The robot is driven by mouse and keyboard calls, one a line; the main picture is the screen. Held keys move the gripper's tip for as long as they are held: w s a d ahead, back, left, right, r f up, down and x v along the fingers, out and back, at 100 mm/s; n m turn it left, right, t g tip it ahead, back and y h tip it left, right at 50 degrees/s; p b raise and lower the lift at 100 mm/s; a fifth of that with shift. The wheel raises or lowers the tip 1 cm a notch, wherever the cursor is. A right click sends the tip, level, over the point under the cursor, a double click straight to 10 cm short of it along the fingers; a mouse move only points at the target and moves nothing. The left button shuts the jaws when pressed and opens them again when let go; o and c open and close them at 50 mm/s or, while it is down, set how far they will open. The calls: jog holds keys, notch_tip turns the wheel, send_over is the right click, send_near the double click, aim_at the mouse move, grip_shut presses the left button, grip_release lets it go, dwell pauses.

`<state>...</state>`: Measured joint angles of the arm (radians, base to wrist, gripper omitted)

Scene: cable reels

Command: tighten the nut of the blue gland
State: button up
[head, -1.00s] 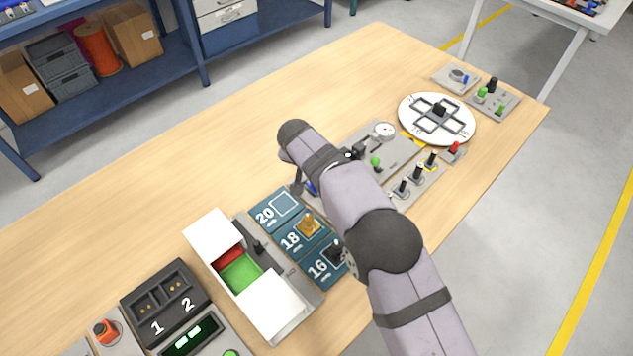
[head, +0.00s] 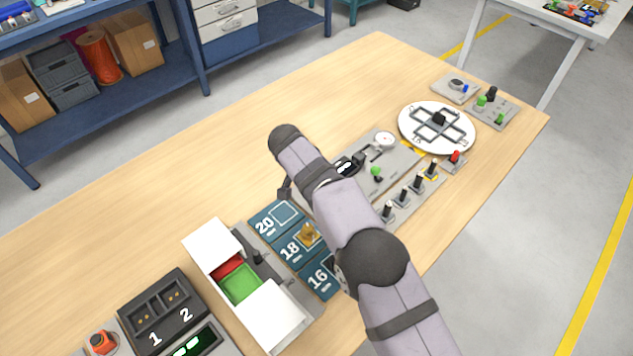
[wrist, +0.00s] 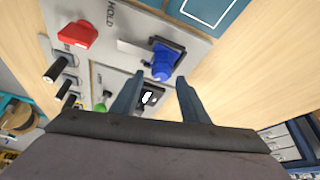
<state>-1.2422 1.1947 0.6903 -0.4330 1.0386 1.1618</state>
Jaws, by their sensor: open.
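The blue gland (wrist: 162,62) shows in the wrist view. It is a blue ribbed nut on a dark block, mounted on a grey panel (wrist: 120,22) near the word HOLD. My gripper (wrist: 160,83) is open and empty. Its two fingers point toward the gland from below in the picture, one to each side, with the nut just beyond the gap between the tips. I cannot tell how far the tips are from it in depth. In the head view my arm hides the gland, and only a dark bit of my gripper (head: 285,190) shows.
In the wrist view a red lever (wrist: 76,36) and black-tipped levers (wrist: 57,68) stand left of the gland. In the head view a white-lidded bin (head: 275,315) and numbered tiles (head: 275,218) lie near my arm. The back of the wooden table (head: 180,180) is clear.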

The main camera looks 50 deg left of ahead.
notch_tip(320, 180, up, 7)
jog(key=p, duration=0.4)
jog(key=shift+c, duration=0.6)
